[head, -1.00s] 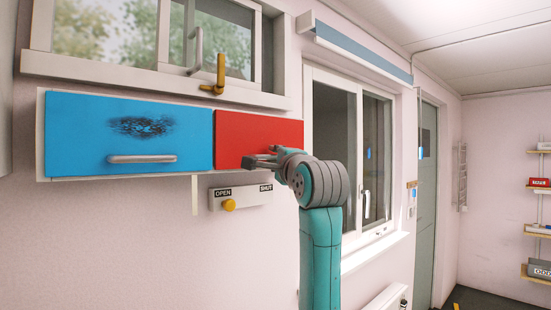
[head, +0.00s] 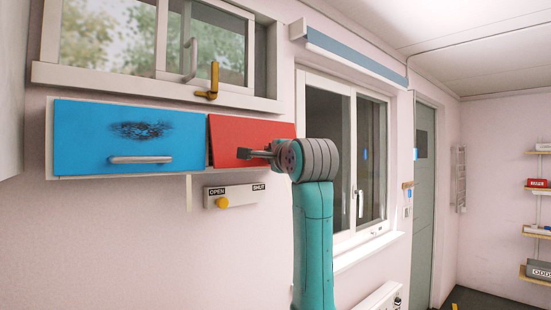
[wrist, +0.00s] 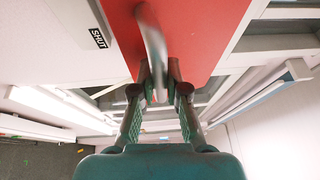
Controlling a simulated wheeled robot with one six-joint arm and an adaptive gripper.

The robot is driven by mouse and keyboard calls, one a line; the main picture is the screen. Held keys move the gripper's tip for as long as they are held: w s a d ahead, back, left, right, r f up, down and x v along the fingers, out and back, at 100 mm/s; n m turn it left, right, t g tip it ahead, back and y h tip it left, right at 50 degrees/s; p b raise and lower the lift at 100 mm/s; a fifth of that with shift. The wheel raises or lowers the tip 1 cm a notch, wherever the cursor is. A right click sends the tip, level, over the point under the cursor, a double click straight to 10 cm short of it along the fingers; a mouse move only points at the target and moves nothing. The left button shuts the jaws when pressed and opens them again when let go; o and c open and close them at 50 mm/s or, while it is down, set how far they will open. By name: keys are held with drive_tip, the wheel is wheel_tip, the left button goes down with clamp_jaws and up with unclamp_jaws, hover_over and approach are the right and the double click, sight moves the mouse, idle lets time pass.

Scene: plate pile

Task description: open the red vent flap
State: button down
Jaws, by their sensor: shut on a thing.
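The red vent flap (head: 250,130) is on the wall, right of a blue flap (head: 130,150). It stands tilted, its lower edge swung out from the wall and its top edge at the frame. My gripper (head: 243,154) is at the flap's lower part and hides its handle in the head view. In the wrist view, my gripper (wrist: 158,76) is shut on the grey bar handle (wrist: 152,42) of the red flap (wrist: 205,30), with a finger on each side near one end of the bar.
The blue flap has a dark scuff and its own grey handle (head: 141,159). Below is a panel marked OPEN and SHUT with a yellow knob (head: 222,202). A window with a brass latch (head: 210,82) is above. Another window (head: 345,160) is to the right, behind my arm.

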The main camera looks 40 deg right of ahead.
drive_tip(key=s+r, duration=0.4)
drive_tip(key=r, duration=0.2)
drive_tip(key=shift+s, duration=0.15)
idle(0.4)
drive_tip(key=c, duration=1.4)
unclamp_jaws()
drive_tip(key=shift+c, duration=0.2)
drive_tip(key=v, duration=1.2)
